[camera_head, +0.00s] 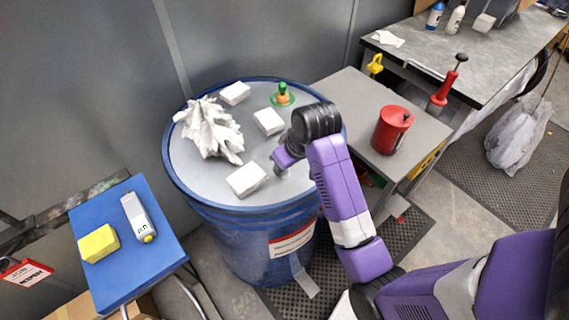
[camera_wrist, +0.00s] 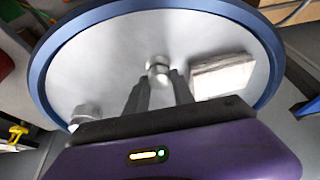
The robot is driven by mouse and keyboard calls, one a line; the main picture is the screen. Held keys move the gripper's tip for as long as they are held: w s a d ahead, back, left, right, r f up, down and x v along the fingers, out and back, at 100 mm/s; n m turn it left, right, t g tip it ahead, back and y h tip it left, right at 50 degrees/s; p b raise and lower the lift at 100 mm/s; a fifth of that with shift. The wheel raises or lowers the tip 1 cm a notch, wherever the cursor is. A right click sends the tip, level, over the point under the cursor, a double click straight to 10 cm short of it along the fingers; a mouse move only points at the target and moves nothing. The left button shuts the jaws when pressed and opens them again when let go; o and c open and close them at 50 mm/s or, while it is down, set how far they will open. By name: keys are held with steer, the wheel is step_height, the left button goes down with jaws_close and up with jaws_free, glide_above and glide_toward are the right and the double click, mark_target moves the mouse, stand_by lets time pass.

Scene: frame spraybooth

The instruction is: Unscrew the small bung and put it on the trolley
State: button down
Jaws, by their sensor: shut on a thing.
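The blue drum (camera_head: 245,218) has a grey lid with a blue rim, which also fills much of the wrist view (camera_wrist: 110,62). In the wrist view, a small pale metal bung (camera_wrist: 158,69) is at the lid between the tips of my gripper (camera_wrist: 158,82). My gripper is shut on it; I cannot tell whether the bung sits in its hole or is loose. In the head view, my gripper (camera_head: 281,160) is low over the lid and the bung is hidden. A larger round metal fitting (camera_wrist: 86,113) is at lower left in the wrist view. A blue-topped stand (camera_head: 112,268), possibly the trolley, is left of the drum.
White blocks (camera_head: 246,180), a crumpled white rag (camera_head: 209,130) and a green-and-orange item (camera_head: 282,95) lie on the lid. A grey table (camera_head: 350,92) right of the drum bears a red can (camera_head: 391,129). The blue top holds a yellow block (camera_head: 98,243) and a meter (camera_head: 138,217).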

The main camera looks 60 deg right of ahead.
steer(key=n+y, duration=0.1)
steer(key=n, duration=0.3)
steer(key=shift+d+n+y, duration=0.1)
steer(key=shift+n+y, duration=0.2)
steer(key=shift+y, duration=0.1)
steer(key=c, duration=1.3)
jaws_free()
